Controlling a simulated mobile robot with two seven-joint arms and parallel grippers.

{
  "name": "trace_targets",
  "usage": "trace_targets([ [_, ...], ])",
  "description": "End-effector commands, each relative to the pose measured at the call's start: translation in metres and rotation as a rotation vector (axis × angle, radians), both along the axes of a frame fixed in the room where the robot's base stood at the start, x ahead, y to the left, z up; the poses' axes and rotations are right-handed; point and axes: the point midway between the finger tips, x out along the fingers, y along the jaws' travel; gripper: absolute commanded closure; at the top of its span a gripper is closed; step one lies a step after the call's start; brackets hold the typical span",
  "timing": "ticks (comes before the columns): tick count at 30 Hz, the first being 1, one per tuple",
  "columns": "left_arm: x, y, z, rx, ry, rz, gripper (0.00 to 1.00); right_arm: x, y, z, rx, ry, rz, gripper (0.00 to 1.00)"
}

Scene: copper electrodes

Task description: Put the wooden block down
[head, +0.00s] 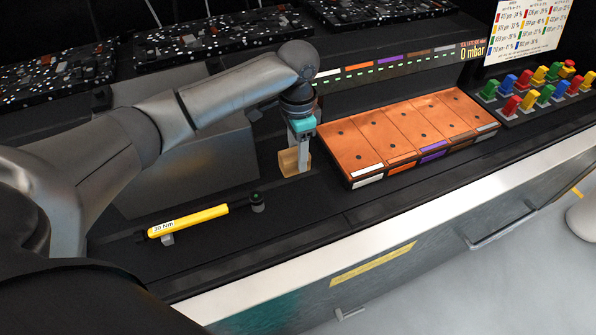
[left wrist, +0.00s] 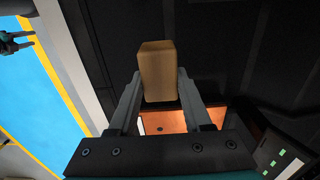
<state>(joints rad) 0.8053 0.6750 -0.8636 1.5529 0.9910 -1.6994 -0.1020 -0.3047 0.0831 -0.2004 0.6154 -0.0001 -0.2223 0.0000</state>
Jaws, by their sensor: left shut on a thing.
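The wooden block (head: 288,163) is a tan block at the left side of the copper plates, on or just above the black bench top; I cannot tell which. My left gripper (head: 304,160) points down with its fingers at the block. In the left wrist view the wooden block (left wrist: 158,72) sits between the two fingers of my left gripper (left wrist: 158,92), which is shut on it. The block's far end sticks out past the fingertips.
Copper plates (head: 408,132) with coloured labels lie right beside the block. A yellow torque wrench (head: 188,220) lies at the front left. Coloured knobs (head: 536,87) stand at the far right. Speckled black trays (head: 208,38) are at the back.

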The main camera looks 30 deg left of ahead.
Motion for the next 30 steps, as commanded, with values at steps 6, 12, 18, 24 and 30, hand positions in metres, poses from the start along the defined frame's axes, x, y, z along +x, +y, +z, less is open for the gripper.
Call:
trace_targets([
  [6, 0.000, 0.000, -0.021, 0.000, -0.001, 0.002, 1.00, 0.008, 0.001, -0.003, 0.002, -0.015, 0.000, 0.50],
  [12, -0.001, 0.000, -0.046, 0.001, 0.002, 0.001, 1.00, 0.009, 0.001, -0.007, 0.003, -0.016, -0.001, 0.50],
  [18, 0.000, 0.000, -0.063, 0.001, -0.002, 0.000, 1.00, 0.008, 0.001, -0.010, 0.003, -0.016, -0.001, 0.50],
  [24, 0.000, 0.000, -0.063, 0.001, -0.002, 0.000, 1.00, 0.008, 0.004, -0.009, 0.006, -0.015, -0.003, 0.50],
  [30, 0.000, 0.000, -0.065, 0.001, -0.001, 0.001, 0.41, 0.008, 0.005, -0.009, 0.007, -0.014, -0.002, 0.50],
])
